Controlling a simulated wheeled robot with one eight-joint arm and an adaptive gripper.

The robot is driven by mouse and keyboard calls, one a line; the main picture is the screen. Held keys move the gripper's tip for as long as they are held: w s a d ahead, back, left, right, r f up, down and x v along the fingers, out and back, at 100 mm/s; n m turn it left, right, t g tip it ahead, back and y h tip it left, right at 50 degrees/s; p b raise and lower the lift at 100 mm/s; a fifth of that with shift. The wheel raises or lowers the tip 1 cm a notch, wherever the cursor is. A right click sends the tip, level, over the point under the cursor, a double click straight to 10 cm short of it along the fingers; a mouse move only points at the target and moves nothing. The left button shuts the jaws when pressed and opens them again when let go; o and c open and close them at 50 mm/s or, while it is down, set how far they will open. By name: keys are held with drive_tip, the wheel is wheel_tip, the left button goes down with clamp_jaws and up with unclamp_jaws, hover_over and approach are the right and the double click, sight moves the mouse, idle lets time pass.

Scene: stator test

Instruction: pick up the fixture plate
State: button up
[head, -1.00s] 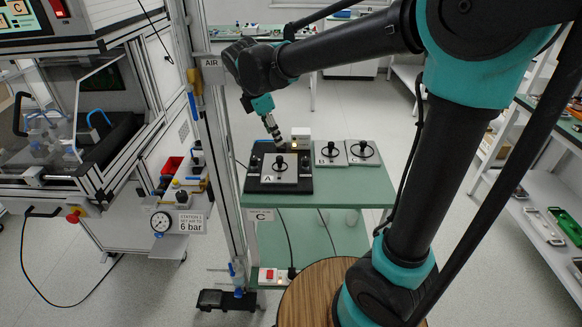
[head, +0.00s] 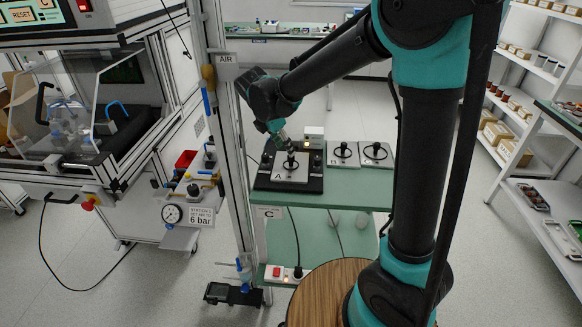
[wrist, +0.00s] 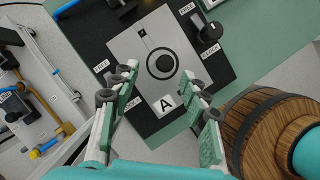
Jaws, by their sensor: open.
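A light grey fixture plate marked A (head: 281,174) lies on a black base (head: 314,186) on the green table. The plate has a dark ring and knob at its middle. In the wrist view, plate A (wrist: 187,62) fills the space beyond my fingers, with its A label at the near edge. My gripper (wrist: 160,77) is open and empty, its two fingers spread either side of the plate's near part, seemingly above it. In the head view, my gripper (head: 286,143) is over plate A, and its fingertips are hard to make out. Two similar plates, one marked B (head: 334,162), lie to the right.
A black knob (wrist: 209,32) with small labels stands on the base beside plate A. A small white box with a lit lamp (head: 313,136) stands behind the base. An upright frame post marked AIR (head: 224,60) is close on the left. A wooden barrel-like stand (wrist: 250,127) is at right.

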sight(291, 162)
drive_tip(key=shift+d+x, duration=0.2)
drive_tip(key=shift+x, duration=1.25)
drive_tip(key=shift+d+x, duration=0.15)
drive_tip(key=shift+x, duration=1.3)
drive_tip(key=shift+s+r, duration=0.1)
drive_tip(key=shift+s, duration=0.05)
drive_tip(key=shift+c, duration=0.2)
clamp_jaws()
